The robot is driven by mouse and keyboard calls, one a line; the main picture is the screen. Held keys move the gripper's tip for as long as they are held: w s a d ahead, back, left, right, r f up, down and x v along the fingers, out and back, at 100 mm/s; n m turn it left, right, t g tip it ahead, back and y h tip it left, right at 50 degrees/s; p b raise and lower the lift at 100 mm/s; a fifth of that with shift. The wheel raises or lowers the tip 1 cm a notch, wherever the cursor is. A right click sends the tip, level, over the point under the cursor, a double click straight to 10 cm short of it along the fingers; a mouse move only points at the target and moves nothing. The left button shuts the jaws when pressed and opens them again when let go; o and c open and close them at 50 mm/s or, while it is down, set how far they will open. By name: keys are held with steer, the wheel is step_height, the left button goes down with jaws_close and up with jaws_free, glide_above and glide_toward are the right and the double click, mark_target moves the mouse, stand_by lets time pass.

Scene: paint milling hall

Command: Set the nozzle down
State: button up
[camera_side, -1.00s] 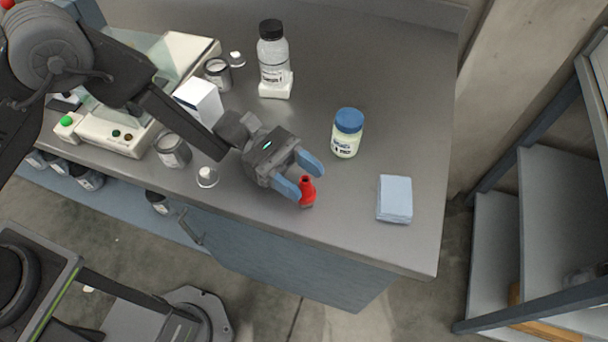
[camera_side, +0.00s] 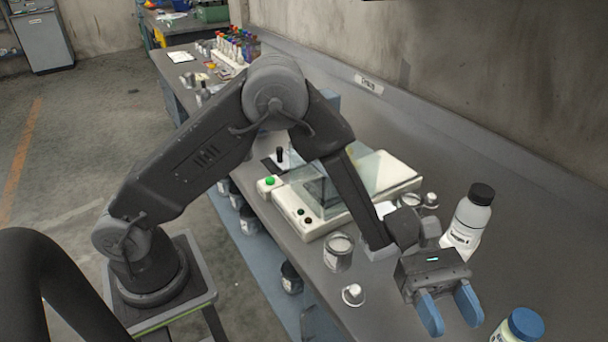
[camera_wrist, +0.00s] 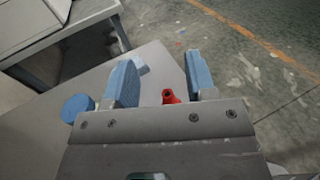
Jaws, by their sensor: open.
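The red nozzle (camera_wrist: 169,97) shows in the wrist view, low between my two blue fingers and nearer the right one, partly hidden by my gripper's body. Its dark round opening faces the camera. Grey bench top lies around it. My gripper (camera_wrist: 160,68) is open, with a wide gap between the fingers, and they do not close on the nozzle. In the side view my gripper (camera_side: 451,311) is low at the bottom right, fingers pointing down. The nozzle does not show in that view.
A blue-lidded jar (camera_side: 520,326) stands right of my fingers, and a black-capped white bottle (camera_side: 469,217) behind. A tin (camera_side: 339,250) and a balance (camera_side: 330,205) stand to the left.

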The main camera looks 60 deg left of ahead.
steer(key=s+a+r+m+t+y, duration=0.3)
steer(key=s+a+r+m+y, duration=0.2)
steer(key=a, duration=0.5)
steer(key=s+a+r+m+t+y, duration=0.3)
steer(key=s+a+r+m+y, duration=0.2)
steer(key=a, duration=0.5)
steer(key=shift+s+r+t+y, duration=0.3)
steer(key=shift+r+y, duration=0.2)
steer(key=shift+r, duration=0.25)
steer(key=shift+o, duration=0.3)
steer(key=s+a+m+t+y, duration=0.3)
steer(key=a+t+y, duration=0.2)
steer(key=a, duration=0.5)
steer(key=shift+s+a+r, duration=0.2)
steer(key=shift+s+r, duration=0.15)
steer(key=o, duration=0.3)
steer(key=shift+s+a+t, duration=0.1)
steer(key=shift+a+t, duration=0.15)
steer(key=shift+t, duration=0.05)
steer(key=shift+o, duration=0.4)
